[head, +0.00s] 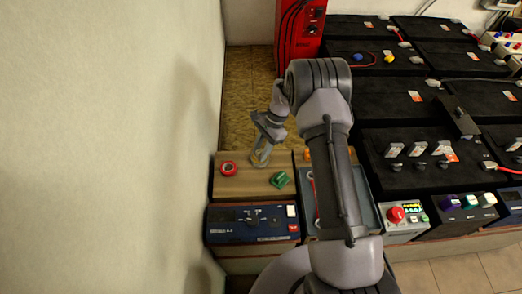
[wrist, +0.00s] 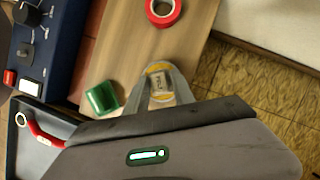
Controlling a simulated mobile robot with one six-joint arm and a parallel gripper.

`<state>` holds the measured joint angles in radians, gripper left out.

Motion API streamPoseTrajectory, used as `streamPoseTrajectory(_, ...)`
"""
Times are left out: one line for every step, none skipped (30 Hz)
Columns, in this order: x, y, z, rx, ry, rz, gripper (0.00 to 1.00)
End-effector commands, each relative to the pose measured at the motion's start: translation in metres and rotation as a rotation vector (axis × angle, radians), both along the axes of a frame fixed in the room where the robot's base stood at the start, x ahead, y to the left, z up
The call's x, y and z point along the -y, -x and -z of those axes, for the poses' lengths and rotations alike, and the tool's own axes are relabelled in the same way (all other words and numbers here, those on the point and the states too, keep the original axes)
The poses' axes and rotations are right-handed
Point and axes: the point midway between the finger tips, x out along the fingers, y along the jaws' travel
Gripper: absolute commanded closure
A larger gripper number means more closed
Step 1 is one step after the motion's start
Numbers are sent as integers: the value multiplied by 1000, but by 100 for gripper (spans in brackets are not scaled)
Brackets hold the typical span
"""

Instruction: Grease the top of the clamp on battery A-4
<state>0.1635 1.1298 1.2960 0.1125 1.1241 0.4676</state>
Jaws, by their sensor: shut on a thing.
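My gripper (head: 262,154) is over the wooden bench top (head: 240,186) at the left. In the wrist view my gripper (wrist: 162,84) is shut on a small pale container (wrist: 158,86) with a yellow rim and a printed label. I cannot read the label surely. The container is at the bench top; I cannot tell if it touches it. Black batteries (head: 392,96) stand in rows at the right, away from my gripper. Red and grey fittings show on some of them. Their labels are too small to read, so I cannot tell which is A-4 or see its clamp.
A red tape roll (head: 228,168) and a green block (head: 280,180) lie on the bench top near my gripper. A blue instrument (head: 252,223) stands in front. A grey tray (head: 366,205) is partly behind my arm. A wall (head: 110,140) closes the left side.

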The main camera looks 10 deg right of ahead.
Motion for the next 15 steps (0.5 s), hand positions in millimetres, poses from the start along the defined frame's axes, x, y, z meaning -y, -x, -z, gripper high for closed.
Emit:
streamPoseTrajectory(0, 1, 1, -2, 1, -1, 100)
streamPoseTrajectory(0, 1, 1, -2, 1, -1, 100)
streamPoseTrajectory(0, 1, 2, -2, 1, -1, 100)
streamPoseTrajectory(0, 1, 2, -2, 1, -1, 100)
streamPoseTrajectory(0, 1, 2, -3, 1, -1, 100)
streamPoseTrajectory(0, 1, 1, -3, 1, -1, 100)
streamPoseTrajectory(0, 1, 0, -3, 1, -1, 100)
streamPoseTrajectory(0, 1, -1, -3, 1, -1, 100)
streamPoseTrajectory(0, 1, -4, -2, 1, -1, 100)
streamPoseTrajectory(0, 1, -7, -2, 1, -1, 100)
streamPoseTrajectory(0, 1, -10, -2, 1, -1, 100)
streamPoseTrajectory(0, 1, -15, -2, 1, -1, 100)
streamPoseTrajectory(0, 1, -19, -1, 0, 0, 100)
streamPoseTrajectory(0, 1, -22, -1, 0, 0, 100)
streamPoseTrajectory(0, 1, -27, -1, 0, 0, 100)
